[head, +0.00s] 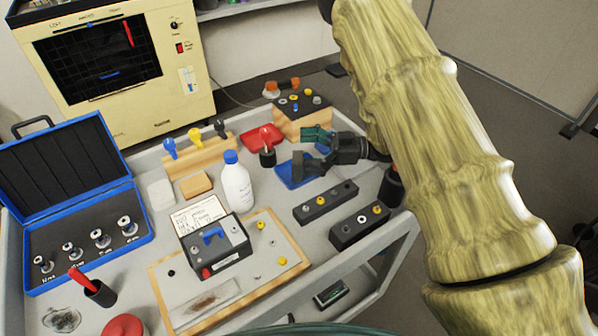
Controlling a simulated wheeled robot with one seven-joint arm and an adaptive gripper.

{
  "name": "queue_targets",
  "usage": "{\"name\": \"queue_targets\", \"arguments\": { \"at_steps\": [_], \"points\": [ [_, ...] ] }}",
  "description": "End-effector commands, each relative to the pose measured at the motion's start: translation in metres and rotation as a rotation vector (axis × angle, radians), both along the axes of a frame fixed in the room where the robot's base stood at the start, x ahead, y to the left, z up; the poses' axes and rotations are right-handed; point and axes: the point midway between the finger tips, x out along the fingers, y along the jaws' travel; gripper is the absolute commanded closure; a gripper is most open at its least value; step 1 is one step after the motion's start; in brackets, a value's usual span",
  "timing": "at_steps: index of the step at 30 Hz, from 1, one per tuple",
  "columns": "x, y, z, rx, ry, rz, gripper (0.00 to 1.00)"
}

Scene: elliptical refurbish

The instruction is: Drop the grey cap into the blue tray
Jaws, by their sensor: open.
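The blue tray (284,178) lies flat on the cart top, right of the white bottle. My gripper (303,151) is over the tray's far right part and hides much of it. Its fingers point left and stand apart, with nothing seen between them. No grey cap can be made out for certain in the visible part of the tray. Small grey round pieces show on the dark-topped wooden block (302,122) behind, but I cannot tell whether one is the grey cap.
The white bottle (237,184) stands left. Two black racks (326,202) (348,238) lie in front. An open blue case (82,247) is at far left.

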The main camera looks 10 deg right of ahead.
Motion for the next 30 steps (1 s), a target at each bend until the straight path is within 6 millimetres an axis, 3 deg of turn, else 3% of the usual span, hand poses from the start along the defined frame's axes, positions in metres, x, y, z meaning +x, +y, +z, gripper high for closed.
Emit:
{"name": "queue_targets", "arguments": {
  "at_steps": [5,21,30],
  "points": [
    [0.000,0.000,0.011,0.000,-0.002,0.000,0.00],
    [0.001,0.000,0.085,0.000,-0.002,-0.001,0.00],
    [0.000,0.000,0.099,0.000,0.000,0.000,0.00]
  ]
}}
